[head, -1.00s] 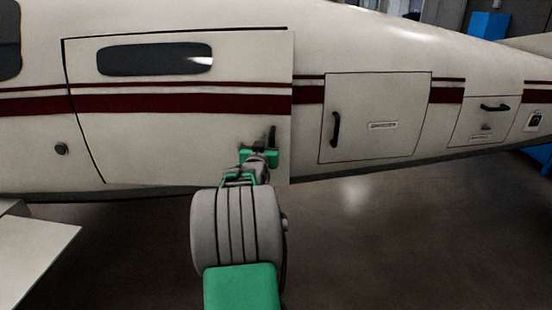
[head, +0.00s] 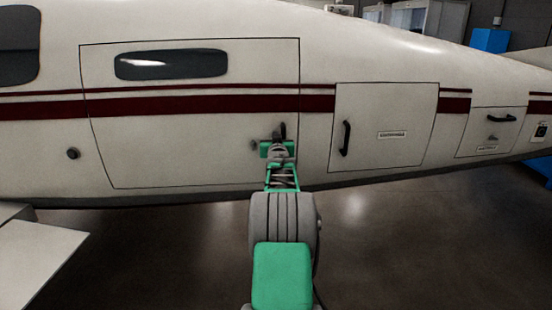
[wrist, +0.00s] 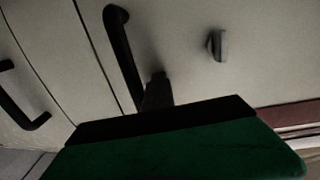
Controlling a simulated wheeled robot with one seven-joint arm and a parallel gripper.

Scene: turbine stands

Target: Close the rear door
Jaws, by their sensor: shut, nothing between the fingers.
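The rear door (head: 200,145), a large cream panel with a dark window and red stripes, sits in the fuselage side. It looks flush, with its stripes in line with those beside it. Its black handle (wrist: 121,55) is near the right edge, and a small latch knob (wrist: 217,46) also shows in the wrist view. My gripper (wrist: 158,88) is shut and empty, its fingertips close beside the lower end of the handle. I cannot tell whether they touch. In the head view my gripper (head: 279,148) partly hides the handle and the door's lower right part.
A smaller closed hatch (head: 385,130) with a black handle is to the right, and another hatch (head: 490,130) is farther right. A wing surface (head: 35,260) is at the lower left. Bare floor (head: 430,240) lies below the fuselage.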

